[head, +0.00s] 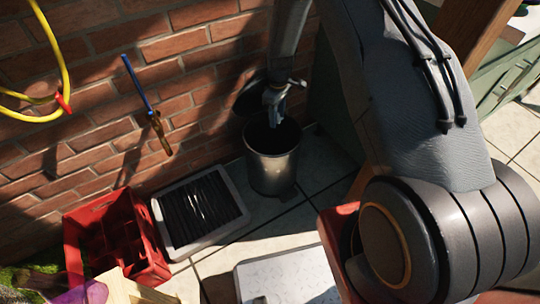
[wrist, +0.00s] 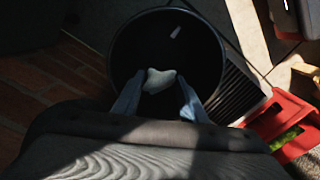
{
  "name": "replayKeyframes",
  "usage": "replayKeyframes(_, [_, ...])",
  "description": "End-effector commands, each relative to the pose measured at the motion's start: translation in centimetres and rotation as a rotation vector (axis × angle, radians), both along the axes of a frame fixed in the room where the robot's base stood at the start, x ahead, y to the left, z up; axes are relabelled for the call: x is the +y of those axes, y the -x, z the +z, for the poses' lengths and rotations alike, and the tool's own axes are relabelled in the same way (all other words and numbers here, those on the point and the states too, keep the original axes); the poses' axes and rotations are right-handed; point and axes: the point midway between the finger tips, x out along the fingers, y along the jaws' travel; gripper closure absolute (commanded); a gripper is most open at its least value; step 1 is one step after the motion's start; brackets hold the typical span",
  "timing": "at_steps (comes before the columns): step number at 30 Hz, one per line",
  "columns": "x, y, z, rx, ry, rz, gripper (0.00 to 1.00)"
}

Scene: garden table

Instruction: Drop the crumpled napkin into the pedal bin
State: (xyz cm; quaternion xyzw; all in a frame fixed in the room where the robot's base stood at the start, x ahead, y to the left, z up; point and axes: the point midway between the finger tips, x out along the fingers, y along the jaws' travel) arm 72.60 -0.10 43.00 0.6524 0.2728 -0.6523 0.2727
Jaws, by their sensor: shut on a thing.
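The pedal bin (head: 271,172) is a dark metal cylinder standing on the paving by the brick wall, with its mouth open. My gripper (head: 274,112) points down just over the mouth in the head view. In the wrist view my two fingers are closed on the pale crumpled napkin (wrist: 159,80), which shows against the dark inside of the bin. The bin's rim (wrist: 113,50) also shows there, curving around the napkin. In the head view I cannot clearly make out the napkin.
A tray with dark slats (head: 200,211) and a red divided crate (head: 113,243) stand left of the bin. A small light patch (wrist: 175,32) shows inside the bin. A blue-handled tool (head: 138,84) and yellow hose (head: 62,62) hang along the wall.

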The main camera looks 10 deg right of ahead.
Motion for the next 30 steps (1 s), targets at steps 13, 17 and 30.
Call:
replayKeyframes(13, [0.0, 0.0, -4.6, 0.001, 0.000, -0.002, 0.82])
replayKeyframes(17, [0.0, 0.0, -5.5, 0.001, 0.000, -0.002, 0.82])
replayKeyframes(30, [0.0, 0.1, -5.6, 0.000, 0.000, -0.003, 0.40])
